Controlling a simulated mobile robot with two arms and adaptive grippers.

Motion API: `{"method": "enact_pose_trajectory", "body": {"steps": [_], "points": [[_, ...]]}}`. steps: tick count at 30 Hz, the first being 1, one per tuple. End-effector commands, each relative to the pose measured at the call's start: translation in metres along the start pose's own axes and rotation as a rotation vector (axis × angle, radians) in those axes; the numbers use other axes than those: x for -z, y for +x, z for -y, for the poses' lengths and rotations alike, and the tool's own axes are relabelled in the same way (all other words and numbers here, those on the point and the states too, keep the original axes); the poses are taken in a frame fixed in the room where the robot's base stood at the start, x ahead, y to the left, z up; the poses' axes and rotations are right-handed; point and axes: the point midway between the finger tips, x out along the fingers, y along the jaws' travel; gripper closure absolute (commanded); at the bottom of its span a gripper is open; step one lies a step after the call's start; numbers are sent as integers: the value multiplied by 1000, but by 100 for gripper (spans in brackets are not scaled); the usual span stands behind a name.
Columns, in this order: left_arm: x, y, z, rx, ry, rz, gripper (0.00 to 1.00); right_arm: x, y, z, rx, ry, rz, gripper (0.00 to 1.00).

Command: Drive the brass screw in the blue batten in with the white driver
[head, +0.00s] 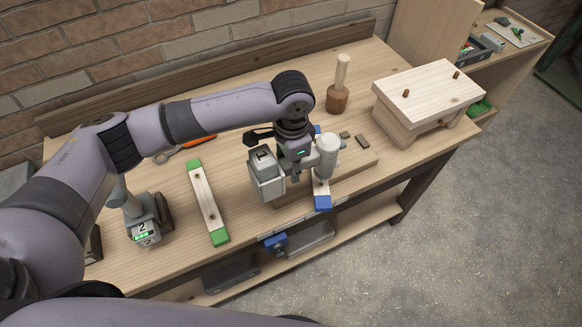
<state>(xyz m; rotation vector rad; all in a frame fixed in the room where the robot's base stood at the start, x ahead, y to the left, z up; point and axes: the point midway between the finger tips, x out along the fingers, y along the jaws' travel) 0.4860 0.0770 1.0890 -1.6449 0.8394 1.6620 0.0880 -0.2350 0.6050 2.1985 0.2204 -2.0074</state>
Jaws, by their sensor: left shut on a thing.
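My left gripper (303,165) is shut on the white driver (327,157), whose grey block marked 1 (265,176) hangs to the left. The driver is over the blue batten (322,201), a pale wood strip with blue ends. The gripper and driver cover most of the batten, and its far blue end shows only in part. The brass screw cannot be made out, and I cannot tell whether the driver's tip touches it. My right gripper is not in view.
A green-ended batten (207,203) lies left of the driver, and a second driver marked 2 (146,222) stands further left. An orange-handled tool (198,141), a wooden mallet (338,92) and a wooden stand (428,95) are on the bench. Small dark blocks lie right of the gripper.

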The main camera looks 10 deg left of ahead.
Motion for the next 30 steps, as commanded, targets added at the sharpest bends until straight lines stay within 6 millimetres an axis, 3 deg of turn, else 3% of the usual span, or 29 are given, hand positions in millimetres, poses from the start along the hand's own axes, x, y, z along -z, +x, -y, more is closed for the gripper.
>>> {"method": "enact_pose_trajectory", "body": {"steps": [7,21,30], "points": [[-6,-12,6,2,-2,-4,100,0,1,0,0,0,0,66],[-53,-46,40,2,0,-5,100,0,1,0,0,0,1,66],[-56,-48,42,2,0,-5,100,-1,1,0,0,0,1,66]]}}
